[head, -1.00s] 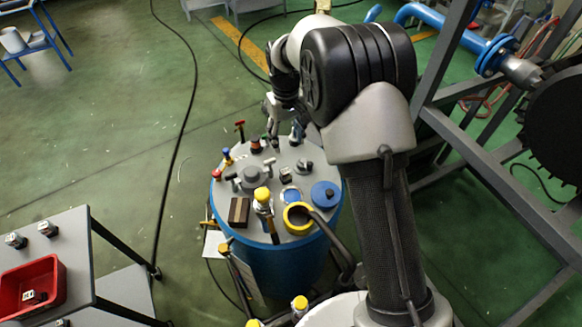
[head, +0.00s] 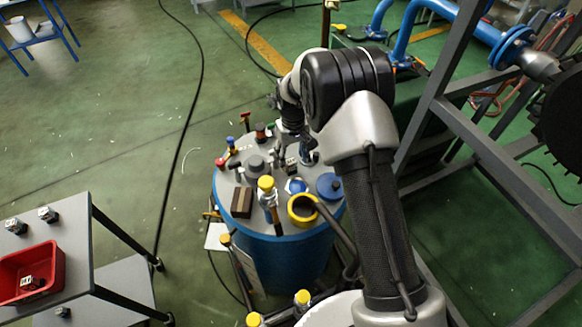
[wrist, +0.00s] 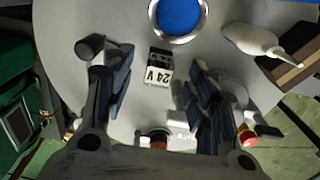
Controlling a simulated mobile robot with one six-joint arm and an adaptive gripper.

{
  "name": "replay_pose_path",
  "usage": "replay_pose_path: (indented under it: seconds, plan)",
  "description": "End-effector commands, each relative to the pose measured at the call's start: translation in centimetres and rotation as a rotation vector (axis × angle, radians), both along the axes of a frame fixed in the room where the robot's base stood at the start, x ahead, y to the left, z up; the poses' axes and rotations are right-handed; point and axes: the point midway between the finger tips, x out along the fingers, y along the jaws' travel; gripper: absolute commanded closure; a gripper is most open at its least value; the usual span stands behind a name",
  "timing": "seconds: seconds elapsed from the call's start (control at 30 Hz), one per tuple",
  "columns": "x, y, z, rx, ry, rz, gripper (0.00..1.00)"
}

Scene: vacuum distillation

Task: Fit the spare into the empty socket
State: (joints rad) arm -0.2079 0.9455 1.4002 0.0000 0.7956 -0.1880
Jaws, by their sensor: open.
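A small block (wrist: 158,68), black with a white face marked "24 V", sits on the grey top of the blue drum. In the wrist view it lies between my open fingers, apart from both. My gripper (wrist: 155,85) is open and empty above the drum top. In the head view my gripper (head: 297,150) is low over the drum's far half, partly hidden by my arm. Similar small blocks lie on the side table, and one block (head: 30,283) is in a red tray. I cannot tell which is the spare, and no empty socket shows clearly.
The drum top (head: 232,176) is crowded: a yellow-capped part (head: 266,185), a yellow ring (head: 302,208), a blue disc (head: 329,185) and a brown block (head: 242,202). The side table (head: 75,240) with the red tray (head: 55,262) is at left. A grey frame stands at right.

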Motion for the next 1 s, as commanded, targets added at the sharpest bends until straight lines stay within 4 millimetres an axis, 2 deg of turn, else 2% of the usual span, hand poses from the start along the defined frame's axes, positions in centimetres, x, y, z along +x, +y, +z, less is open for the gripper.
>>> replay_pose_path:
  seconds: [0.03, 0.2, 0.47, 1.0]
  plan:
    - [-0.2, 0.0, -1.1, 0.0, 0.003, 0.0, 0.48]
    - [-0.3, 0.0, -3.7, -0.001, 0.002, 0.0, 0.48]
    - [-0.2, 0.0, -4.0, 0.0, -0.001, 0.0, 0.48]
    - [-0.2, 0.0, -4.0, 0.0, 0.0, 0.0, 0.83]
